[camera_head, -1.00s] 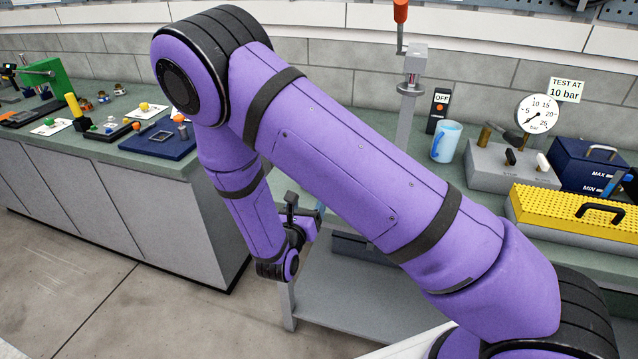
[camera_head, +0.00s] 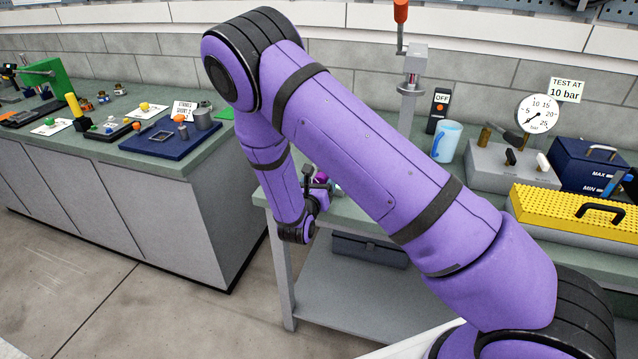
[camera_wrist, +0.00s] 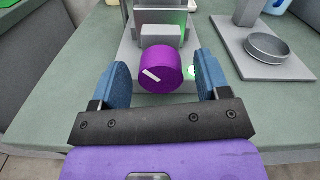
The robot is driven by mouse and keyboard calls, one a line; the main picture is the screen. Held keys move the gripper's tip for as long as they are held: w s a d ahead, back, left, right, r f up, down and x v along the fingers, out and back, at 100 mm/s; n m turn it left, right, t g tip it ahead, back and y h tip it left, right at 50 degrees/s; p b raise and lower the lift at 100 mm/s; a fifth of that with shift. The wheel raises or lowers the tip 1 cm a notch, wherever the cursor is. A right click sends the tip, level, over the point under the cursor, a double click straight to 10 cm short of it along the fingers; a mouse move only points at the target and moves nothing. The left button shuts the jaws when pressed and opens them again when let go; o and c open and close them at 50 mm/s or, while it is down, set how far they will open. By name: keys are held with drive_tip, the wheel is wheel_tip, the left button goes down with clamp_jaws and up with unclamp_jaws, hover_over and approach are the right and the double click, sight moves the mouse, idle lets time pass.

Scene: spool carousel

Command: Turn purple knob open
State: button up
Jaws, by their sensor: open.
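The purple knob (camera_wrist: 160,70) sits near the middle of the wrist view, at the front of a grey fixture (camera_wrist: 159,37). It has a white pointer mark that runs slantwise. My gripper (camera_wrist: 161,84) is open, with one blue finger on each side of the knob and visible gaps between. I cannot tell how deep the knob is between the fingers. In the head view my gripper (camera_head: 322,186) is at the edge of the bench, largely behind my arm. A small piece of the purple knob (camera_head: 321,177) shows there.
A green light (camera_wrist: 189,72) glows beside the knob. A grey plate with a round dish (camera_wrist: 268,47) lies to the right in the wrist view. In the head view, a blue cup (camera_head: 447,142), a gauge (camera_head: 537,114) and a yellow-lidded box (camera_head: 575,212) stand farther right on the bench.

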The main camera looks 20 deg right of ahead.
drive_tip(key=c, duration=0.9)
drive_tip(key=shift+n, duration=0.3)
